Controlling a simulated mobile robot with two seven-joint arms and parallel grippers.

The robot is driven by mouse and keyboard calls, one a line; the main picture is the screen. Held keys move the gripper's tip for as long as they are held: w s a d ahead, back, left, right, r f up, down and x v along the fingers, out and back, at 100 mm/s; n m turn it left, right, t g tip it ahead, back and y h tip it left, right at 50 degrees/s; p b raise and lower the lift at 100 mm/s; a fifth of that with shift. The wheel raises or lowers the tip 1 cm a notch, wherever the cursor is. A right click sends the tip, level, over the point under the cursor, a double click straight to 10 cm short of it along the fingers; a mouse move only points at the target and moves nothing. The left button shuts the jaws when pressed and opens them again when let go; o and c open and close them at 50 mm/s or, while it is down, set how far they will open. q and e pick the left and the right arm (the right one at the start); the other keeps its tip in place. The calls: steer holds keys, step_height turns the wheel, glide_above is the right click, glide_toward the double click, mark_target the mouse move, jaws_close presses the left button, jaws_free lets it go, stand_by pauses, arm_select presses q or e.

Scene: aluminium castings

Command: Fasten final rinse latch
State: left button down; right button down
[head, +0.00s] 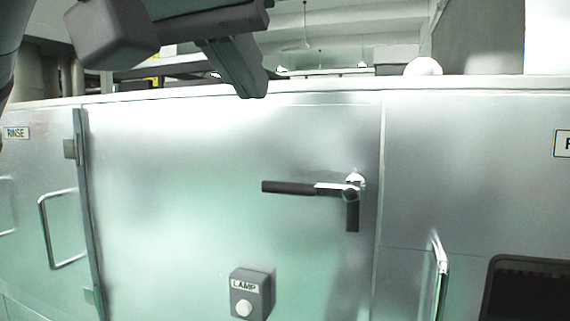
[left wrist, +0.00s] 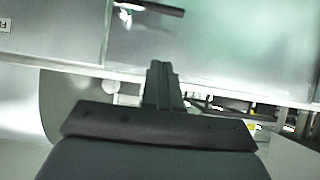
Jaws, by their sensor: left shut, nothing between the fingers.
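The latch handle (head: 290,188) is a dark lever on a pale metal panel. It points left, about level, from a bright round pivot at its right end. A short dark piece (head: 352,217) hangs straight down below the pivot. The lever also shows at the top of the left wrist view (left wrist: 155,9), upside down. My left gripper (head: 253,94) is shut and empty, with its fingertips by the panel's top edge, above the lever and apart from it. The fingers also show in the left wrist view (left wrist: 160,66). My right gripper is not in view.
A grey LAMP button box (head: 252,290) sticks out below the lever. Bar handles stand at the left (head: 62,228) and lower right (head: 441,270). A RINSE label (head: 16,133) is at far left; a cut-off label (head: 563,143) is at far right. The space before the lever looks clear.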

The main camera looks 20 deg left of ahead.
arm_select(q)
steer(key=shift+f, duration=0.1)
steer(key=s+f+x, duration=0.1)
steer(key=f+x, duration=0.1)
steer(key=x, duration=1)
steer(key=shift+f, duration=0.35)
steer(key=shift+w+f+b, duration=0.1)
steer(key=shift+b, duration=0.2)
